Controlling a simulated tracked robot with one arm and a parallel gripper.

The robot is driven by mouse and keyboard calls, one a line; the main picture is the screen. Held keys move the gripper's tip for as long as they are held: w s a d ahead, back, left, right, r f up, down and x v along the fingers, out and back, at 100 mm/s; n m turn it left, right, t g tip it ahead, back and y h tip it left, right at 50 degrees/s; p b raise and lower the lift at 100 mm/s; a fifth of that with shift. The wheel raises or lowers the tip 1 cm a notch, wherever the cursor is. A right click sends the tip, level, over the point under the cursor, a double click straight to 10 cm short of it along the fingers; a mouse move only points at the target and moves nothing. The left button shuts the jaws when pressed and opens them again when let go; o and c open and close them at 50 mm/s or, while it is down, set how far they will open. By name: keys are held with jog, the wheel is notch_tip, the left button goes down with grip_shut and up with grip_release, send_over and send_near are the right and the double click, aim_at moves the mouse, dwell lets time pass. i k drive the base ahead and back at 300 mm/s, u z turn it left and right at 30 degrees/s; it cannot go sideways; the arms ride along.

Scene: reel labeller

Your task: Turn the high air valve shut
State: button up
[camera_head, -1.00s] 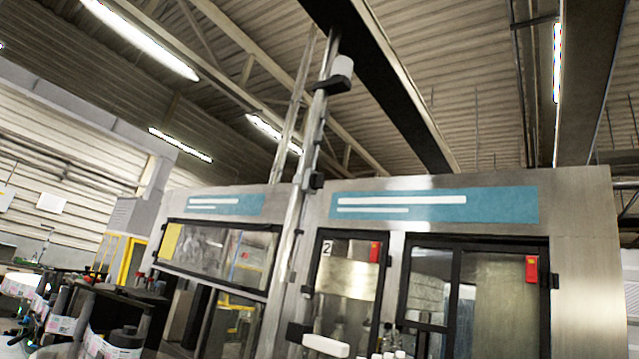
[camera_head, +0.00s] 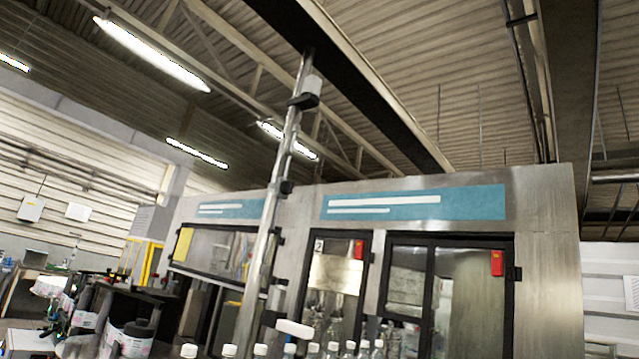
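A shiny metal pipe (camera_head: 264,235) rises in front of the machine and leans to the right in the picture. High on it, near the roof beam, sits a dark fitting (camera_head: 303,101) with a light grey body (camera_head: 312,86) beside it. It may be the high air valve, but it is too small to tell its handle position. Low on the pipe, a white rounded bar (camera_head: 294,328) sticks out to the right; I cannot tell what it is. My gripper is not in view, and nothing is seen touching the pipe.
The labelling machine (camera_head: 545,220) with blue sign panels and dark-framed doors stands behind the pipe. Several capped bottles (camera_head: 363,349) line the bottom edge. Reels and equipment (camera_head: 137,335) stand at lower left. A dark roof beam (camera_head: 345,75) crosses overhead.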

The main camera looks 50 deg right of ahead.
aim_at(286, 186)
jog(key=z, duration=0.05)
jog(key=k, duration=0.35)
jog(key=z, duration=1.6)
jog(key=i, duration=3.05)
jog(key=u, duration=2.7)
